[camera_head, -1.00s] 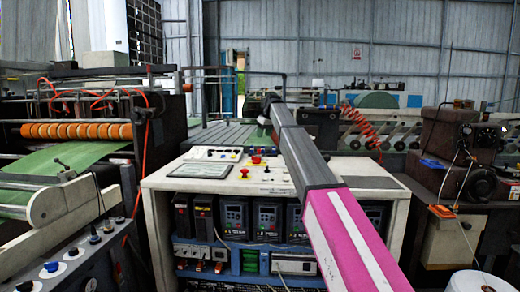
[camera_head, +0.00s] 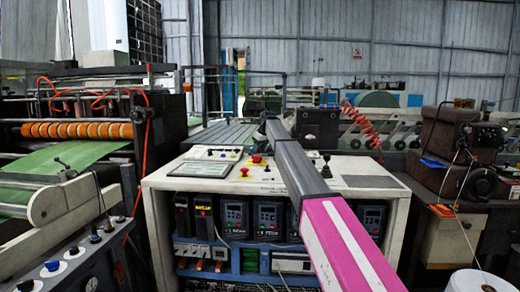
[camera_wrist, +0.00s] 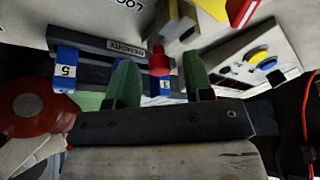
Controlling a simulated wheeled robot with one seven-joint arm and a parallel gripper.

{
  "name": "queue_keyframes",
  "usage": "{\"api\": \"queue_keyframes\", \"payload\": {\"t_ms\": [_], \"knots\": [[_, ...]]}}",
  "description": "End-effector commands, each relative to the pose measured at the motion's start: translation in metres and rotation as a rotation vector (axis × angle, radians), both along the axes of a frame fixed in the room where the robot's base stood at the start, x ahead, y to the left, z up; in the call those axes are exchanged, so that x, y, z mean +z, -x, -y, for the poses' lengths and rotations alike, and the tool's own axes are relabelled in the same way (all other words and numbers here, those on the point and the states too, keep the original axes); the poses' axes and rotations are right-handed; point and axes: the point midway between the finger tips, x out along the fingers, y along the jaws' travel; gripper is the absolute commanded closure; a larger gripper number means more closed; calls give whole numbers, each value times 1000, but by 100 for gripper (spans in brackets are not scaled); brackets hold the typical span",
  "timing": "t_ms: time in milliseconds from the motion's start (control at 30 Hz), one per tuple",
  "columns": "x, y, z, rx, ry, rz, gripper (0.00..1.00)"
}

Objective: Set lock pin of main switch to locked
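In the wrist view the two green fingers of my gripper (camera_wrist: 160,72) stand apart, with a gap between them. A small red knob (camera_wrist: 159,60) shows in this gap; I cannot tell its distance from the fingers. A dark slotted plate (camera_wrist: 110,48) with a small label lies behind, with a blue tab (camera_wrist: 66,70) marked 5 at its left. Partly cut-off lettering, seemingly "LO…", shows at the top edge. I cannot tell for sure which part is the lock pin. In the head view my arm reaches over the white console (camera_head: 160,179), and its fingers are hidden.
A panel with yellow and blue buttons (camera_wrist: 257,54) is at the right. A large red round part (camera_wrist: 34,102) is at the left. The console also bears a black lever (camera_head: 326,168).

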Motion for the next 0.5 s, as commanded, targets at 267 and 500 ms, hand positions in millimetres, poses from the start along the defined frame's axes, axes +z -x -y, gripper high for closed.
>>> {"api": "queue_keyframes", "payload": {"t_ms": [267, 500], "knots": [[0, 1, 0, 0, 0, 0, 100], [0, 27, 0, 0, 0, 0, 100]]}}
